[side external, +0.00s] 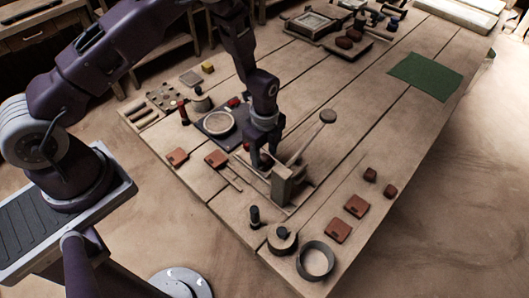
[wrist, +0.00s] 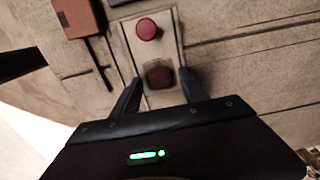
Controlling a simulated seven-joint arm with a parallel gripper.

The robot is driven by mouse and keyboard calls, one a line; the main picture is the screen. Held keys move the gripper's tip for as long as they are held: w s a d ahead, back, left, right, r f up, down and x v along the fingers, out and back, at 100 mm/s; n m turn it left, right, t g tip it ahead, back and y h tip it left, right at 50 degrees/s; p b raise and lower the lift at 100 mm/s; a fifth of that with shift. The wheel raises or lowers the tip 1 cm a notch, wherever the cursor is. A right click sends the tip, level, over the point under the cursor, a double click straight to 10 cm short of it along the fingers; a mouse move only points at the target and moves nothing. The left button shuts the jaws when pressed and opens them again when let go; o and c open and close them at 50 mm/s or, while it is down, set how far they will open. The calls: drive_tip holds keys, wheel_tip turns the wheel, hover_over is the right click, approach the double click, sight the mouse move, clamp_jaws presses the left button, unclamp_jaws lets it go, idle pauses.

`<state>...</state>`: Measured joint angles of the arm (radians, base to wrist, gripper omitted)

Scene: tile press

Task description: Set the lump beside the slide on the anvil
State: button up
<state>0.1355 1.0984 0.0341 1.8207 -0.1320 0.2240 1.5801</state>
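The press (side external: 283,187) stands near the table's left edge in the side view, with its lever raised to a round knob. My gripper (side external: 264,160) points down over the press base beside its post. In the wrist view, a dark reddish-brown lump (wrist: 158,75) sits between my fingertips (wrist: 160,78) over the pale base plate (wrist: 166,50), in shadow. A narrow gap shows on each side of it, so my fingers look open around it. A round red knob (wrist: 147,29) is on the same plate, beyond the lump. I cannot clearly tell which part is the slide.
A paddle with a red tile (side external: 216,158) lies left of the press. A turntable plate (side external: 218,123) is behind it. Tiles (side external: 338,231) and small lumps (side external: 370,174) lie right.

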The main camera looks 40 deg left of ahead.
wheel_tip(320, 180, up, 12)
drive_tip(key=shift+r, duration=0.2)
wheel_tip(320, 180, up, 12)
drive_tip(key=n+t, duration=0.2)
drive_tip(key=n, duration=0.2)
hover_over(264, 159)
drive_tip(key=s+a, duration=0.1)
drive_tip(key=s, duration=0.2)
drive_tip(key=s+a+r+n, duration=0.1)
drive_tip(key=s+r+n, duration=0.2)
drive_tip(key=r, duration=0.3)
drive_tip(key=s+a+r+n+t, duration=0.1)
drive_tip(key=s+r+n, duration=0.2)
drive_tip(key=s, duration=0.6)
drive_tip(key=s+a+r+n+t, duration=0.1)
drive_tip(key=s+r+n, duration=0.3)
drive_tip(key=s+n, duration=0.4)
drive_tip(key=shift+s+a+r+t, duration=0.2)
drive_tip(key=shift+s+t, duration=0.4)
drive_tip(key=shift+t, duration=0.2)
